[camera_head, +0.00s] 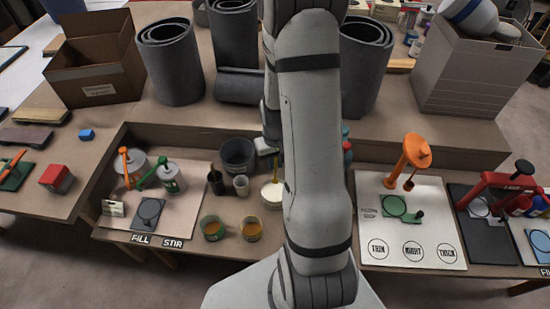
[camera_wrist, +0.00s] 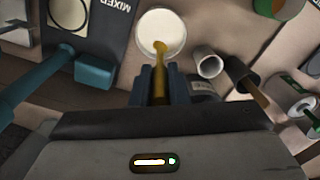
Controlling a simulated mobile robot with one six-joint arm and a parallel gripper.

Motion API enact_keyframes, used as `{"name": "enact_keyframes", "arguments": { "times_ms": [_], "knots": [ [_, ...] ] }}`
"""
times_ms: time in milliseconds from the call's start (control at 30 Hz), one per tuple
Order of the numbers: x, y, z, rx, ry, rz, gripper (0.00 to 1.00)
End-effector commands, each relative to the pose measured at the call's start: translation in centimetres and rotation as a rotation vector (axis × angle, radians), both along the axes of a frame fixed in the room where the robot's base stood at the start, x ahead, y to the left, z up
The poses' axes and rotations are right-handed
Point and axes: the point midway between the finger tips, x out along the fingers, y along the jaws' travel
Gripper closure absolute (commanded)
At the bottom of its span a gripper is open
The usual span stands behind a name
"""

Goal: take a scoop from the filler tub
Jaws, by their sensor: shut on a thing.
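The filler tub (camera_wrist: 178,17) is a round white tub of pale filler, at the top middle of the wrist view. In the head view the tub (camera_head: 269,203) stands on the bench, partly hidden by my arm. My gripper (camera_wrist: 160,95) is shut on the handle of an amber scoop (camera_wrist: 160,68). The scoop points into the tub, and its far end is over or in the filler near the rim; I cannot tell how deep. In the head view my gripper is mostly hidden behind my arm, and a yellow bit of the scoop shows above the tub.
Beside the tub stand a small pale cup (camera_head: 241,185), a dark pot with a stick (camera_head: 215,181) and a larger dark bucket (camera_head: 238,155). Two amber-filled cups (camera_head: 251,229) stand in front. A white board (camera_head: 430,230) with an orange stand (camera_head: 408,160) lies right of my arm.

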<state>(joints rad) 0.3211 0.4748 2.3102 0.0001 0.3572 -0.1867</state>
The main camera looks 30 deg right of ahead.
Motion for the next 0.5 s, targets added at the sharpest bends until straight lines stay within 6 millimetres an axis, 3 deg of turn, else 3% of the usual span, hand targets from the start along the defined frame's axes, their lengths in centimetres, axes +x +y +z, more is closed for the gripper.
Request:
{"name": "enact_keyframes", "arguments": {
  "times_ms": [500],
  "knots": [
    [0.1,0.2,-4.6,0.0,0.0,0.007,1.0]
  ]
}}
